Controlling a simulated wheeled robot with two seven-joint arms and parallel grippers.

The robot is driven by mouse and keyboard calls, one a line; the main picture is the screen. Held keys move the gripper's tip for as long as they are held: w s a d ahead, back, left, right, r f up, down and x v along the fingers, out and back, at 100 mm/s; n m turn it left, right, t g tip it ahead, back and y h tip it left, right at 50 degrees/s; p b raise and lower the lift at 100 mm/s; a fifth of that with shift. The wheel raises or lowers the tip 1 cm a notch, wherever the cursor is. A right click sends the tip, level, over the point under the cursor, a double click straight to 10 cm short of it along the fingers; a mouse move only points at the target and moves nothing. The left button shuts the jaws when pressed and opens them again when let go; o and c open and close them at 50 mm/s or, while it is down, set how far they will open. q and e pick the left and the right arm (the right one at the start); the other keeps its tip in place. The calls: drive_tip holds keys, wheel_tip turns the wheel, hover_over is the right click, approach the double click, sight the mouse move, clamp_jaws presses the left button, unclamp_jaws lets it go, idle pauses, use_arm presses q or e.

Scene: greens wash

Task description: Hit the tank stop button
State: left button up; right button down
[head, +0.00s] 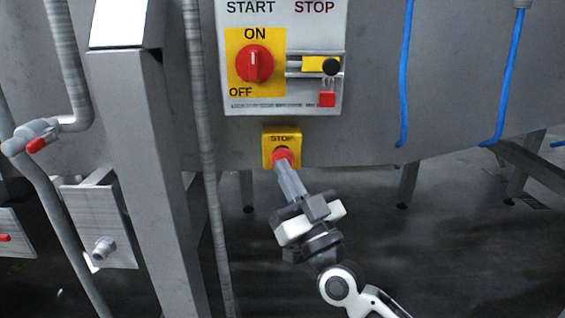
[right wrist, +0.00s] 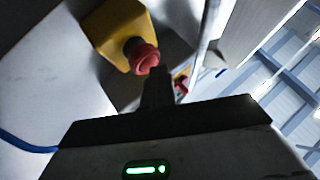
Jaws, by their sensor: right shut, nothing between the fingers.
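The stop button is a red mushroom button on a yellow box (head: 268,150) marked STOP, below the white control panel on the grey tank. In the head view my right gripper (head: 284,168) is shut, and its fingertips overlap the lower part of the red button (head: 283,155). In the right wrist view the red button (right wrist: 145,58) stands out from its yellow box (right wrist: 112,30). The shut fingers (right wrist: 157,76) end right at the button's edge; I cannot tell for sure whether they touch it. My left gripper is not in view.
The white panel (head: 300,98) above carries a red rotary knob (head: 255,63) and a yellow-black latch (head: 321,64). A grey post (head: 150,180) and a pipe (head: 203,150) stand to the left. Blue hoses (head: 405,80) hang to the right. The floor below is open.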

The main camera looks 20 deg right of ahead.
drive_tip(key=shift+s, duration=0.15)
drive_tip(key=shift+s+a+p, duration=0.25)
drive_tip(key=shift+s+p, duration=0.25)
drive_tip(key=shift+s, duration=0.15)
drive_tip(key=s+p, duration=0.1)
drive_tip(key=s, duration=0.1)
drive_tip(key=s+a+p, duration=0.1)
drive_tip(key=s, duration=0.1)
drive_tip(key=shift+s+a, duration=0.2)
drive_tip(key=shift+s, duration=0.2)
